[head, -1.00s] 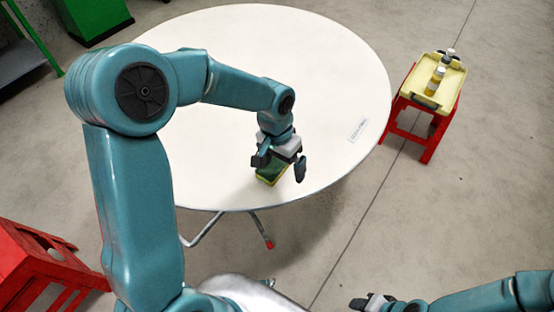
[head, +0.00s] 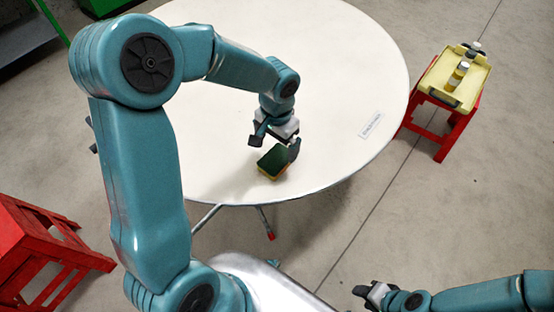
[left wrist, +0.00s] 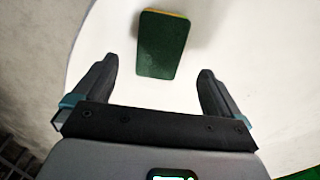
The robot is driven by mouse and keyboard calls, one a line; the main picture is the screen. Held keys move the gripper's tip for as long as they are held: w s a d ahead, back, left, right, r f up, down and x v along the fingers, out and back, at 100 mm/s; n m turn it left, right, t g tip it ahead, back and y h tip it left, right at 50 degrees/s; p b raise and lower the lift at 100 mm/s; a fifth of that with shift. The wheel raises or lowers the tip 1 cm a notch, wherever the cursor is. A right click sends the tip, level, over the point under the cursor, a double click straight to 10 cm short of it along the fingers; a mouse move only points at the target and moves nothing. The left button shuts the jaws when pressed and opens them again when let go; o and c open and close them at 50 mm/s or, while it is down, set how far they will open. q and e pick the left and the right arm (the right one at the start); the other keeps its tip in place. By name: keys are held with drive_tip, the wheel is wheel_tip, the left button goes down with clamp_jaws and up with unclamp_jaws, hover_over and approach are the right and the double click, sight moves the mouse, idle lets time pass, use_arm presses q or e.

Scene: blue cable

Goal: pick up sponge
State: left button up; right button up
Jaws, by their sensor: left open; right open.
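A green and yellow sponge (head: 273,163) lies on the round white table (head: 340,80) close to its near edge. My left gripper (head: 274,148) is open and empty just above and behind the sponge in the head view. In the left wrist view the sponge (left wrist: 162,44) shows its dark green face, ahead of the two spread fingers (left wrist: 158,85) and roughly between their lines. The fingers do not appear to touch it. My right gripper (head: 368,292) is open and empty at the bottom of the head view, away from the table.
A white label (head: 371,125) lies on the table's right side. A red stool (head: 447,127) with a yellow tray (head: 473,78) and small bottles stands right of the table. Another red stool (head: 40,255) stands at lower left. Most of the tabletop is clear.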

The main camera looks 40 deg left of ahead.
sight(278, 156)
use_arm(q)
drive_tip(key=shift+s+f, duration=0.15)
drive_tip(key=shift+f, duration=0.4)
drive_tip(key=f, duration=0.4)
drive_tip(key=shift+w, duration=0.35)
drive_tip(key=shift+f, duration=0.45)
drive_tip(key=shift+d, duration=0.1)
use_arm(e)
drive_tip(key=shift+s, duration=0.3)
use_arm(q)
drive_tip(key=c, duration=1.2)
use_arm(e)
drive_tip(key=shift+w, duration=0.1)
use_arm(q)
drive_tip(key=shift+r, duration=0.1)
wheel_tip(278, 156, up, 20)
drive_tip(key=p, duration=0.1)
drive_tip(key=shift+p, duration=0.35)
use_arm(e)
drive_tip(key=shift+r, duration=0.85)
